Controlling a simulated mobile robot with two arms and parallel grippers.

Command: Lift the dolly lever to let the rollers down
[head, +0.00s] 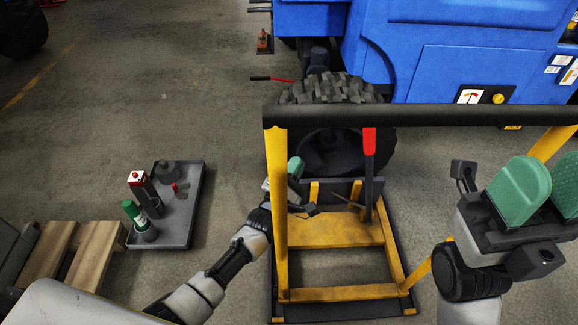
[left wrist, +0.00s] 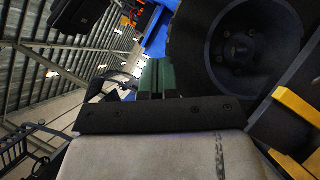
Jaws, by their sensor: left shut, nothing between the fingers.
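The dolly is a yellow frame (head: 340,293) with a black crossbar (head: 420,116), standing on the floor in front of a big tyre. Its lever (head: 369,142) has a red grip and a dark shaft and stands nearly upright, right of the frame's middle. My left gripper (head: 295,168) is left of the lever and apart from it, partly hidden by the yellow left post. In the left wrist view its green fingers (left wrist: 157,78) are together with nothing between them. My right gripper (head: 538,192) is at the right, its green pads apart, away from the lever.
The wheel (head: 335,92) of a blue vehicle (head: 440,40) is behind the dolly and fills the upper right of the left wrist view (left wrist: 240,45). A grey tray (head: 175,231) with bottles and a wooden pallet (head: 95,248) are at left.

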